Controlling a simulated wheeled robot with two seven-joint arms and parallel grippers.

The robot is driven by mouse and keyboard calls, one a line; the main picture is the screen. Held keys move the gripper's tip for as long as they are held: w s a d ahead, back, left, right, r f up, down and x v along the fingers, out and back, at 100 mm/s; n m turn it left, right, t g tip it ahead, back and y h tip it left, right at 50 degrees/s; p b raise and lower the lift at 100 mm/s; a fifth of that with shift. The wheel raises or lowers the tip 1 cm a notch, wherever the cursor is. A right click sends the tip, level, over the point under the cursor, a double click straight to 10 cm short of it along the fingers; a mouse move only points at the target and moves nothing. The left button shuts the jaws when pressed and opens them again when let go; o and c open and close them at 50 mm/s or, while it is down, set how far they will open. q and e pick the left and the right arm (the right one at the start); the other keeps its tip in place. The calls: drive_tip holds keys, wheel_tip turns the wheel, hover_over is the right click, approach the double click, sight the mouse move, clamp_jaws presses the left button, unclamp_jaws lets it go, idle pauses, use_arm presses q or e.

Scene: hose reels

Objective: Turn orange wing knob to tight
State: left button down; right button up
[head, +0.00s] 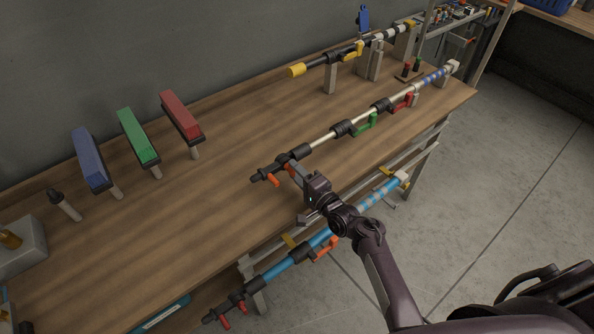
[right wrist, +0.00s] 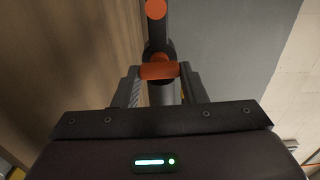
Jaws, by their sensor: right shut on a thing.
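A pale pole (head: 326,138) with a black end fitting lies along the workbench. An orange peg (head: 272,181) shows on this fitting. My right gripper (head: 294,172) reaches the fitting from the front. In the right wrist view, its two fingers (right wrist: 160,82) are shut on an orange wing knob (right wrist: 159,71), which lies crosswise between them on the dark shaft. Another round orange end (right wrist: 156,9) shows beyond it. In the head view the gripper partly hides the held knob. My left gripper is in neither view.
A blue pole (head: 284,266) with an orange lever (head: 325,249) and red pegs runs along the bench's front. A pole with a yellow end (head: 297,70) stands on supports behind. Blue (head: 90,157), green (head: 137,135) and red (head: 181,116) blocks stand at left. The bench's (head: 130,240) left middle is clear.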

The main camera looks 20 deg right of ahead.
drive_tip(key=shift+m, duration=0.3)
idle(0.4)
drive_tip(key=o, duration=1)
drive_tip(key=b+v, duration=0.1)
drive_tip(key=v, duration=0.6)
drive_tip(key=shift+s+d, duration=0.15)
drive_tip(key=shift+s, duration=0.2)
